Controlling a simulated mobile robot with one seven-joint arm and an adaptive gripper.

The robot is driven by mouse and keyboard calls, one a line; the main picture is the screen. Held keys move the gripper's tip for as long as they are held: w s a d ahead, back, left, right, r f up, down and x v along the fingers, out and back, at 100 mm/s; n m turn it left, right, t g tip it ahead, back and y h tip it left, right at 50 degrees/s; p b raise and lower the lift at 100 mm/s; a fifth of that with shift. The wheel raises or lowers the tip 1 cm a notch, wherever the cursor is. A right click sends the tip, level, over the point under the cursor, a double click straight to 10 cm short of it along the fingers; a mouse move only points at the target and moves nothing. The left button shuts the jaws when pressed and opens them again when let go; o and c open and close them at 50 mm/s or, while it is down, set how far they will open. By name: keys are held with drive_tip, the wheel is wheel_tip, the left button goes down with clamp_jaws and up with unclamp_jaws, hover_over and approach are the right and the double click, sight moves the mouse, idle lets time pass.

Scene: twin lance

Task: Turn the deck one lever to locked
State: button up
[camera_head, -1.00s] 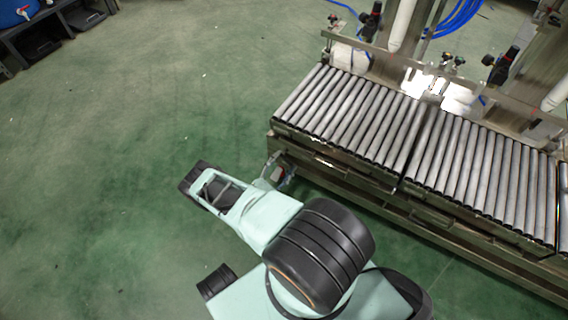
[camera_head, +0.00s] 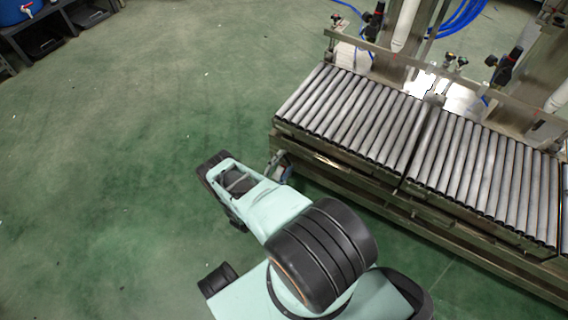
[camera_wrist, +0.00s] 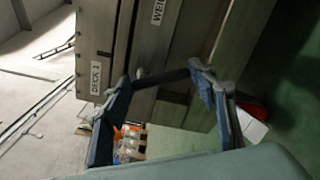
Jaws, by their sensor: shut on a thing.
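The deck one lever shows in the wrist view as a dark bar (camera_wrist: 165,78) across the space between my fingers, beside a plate lettered DECK 1 (camera_wrist: 95,79). My gripper (camera_wrist: 161,75) is shut on this bar, with one blue finger at each end of it. A small rounded knob shows by the bar, against the metal housing. In the head view my gripper (camera_head: 283,167) is at the left end of the roller conveyor, low by its frame. The lever cannot be made out there. Its exact angle is hard to tell.
The roller conveyor (camera_head: 350,112) stands right of my gripper, its metal frame close to the fingers. A second plate, partly cut off and starting WEI (camera_wrist: 158,11), is on the housing. The green floor (camera_head: 120,150) to the left is clear.

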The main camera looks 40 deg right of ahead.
drive_tip(key=o, duration=1.2)
drive_tip(key=shift+c, duration=0.2)
drive_tip(key=v, duration=0.7)
drive_tip(key=shift+a, duration=0.2)
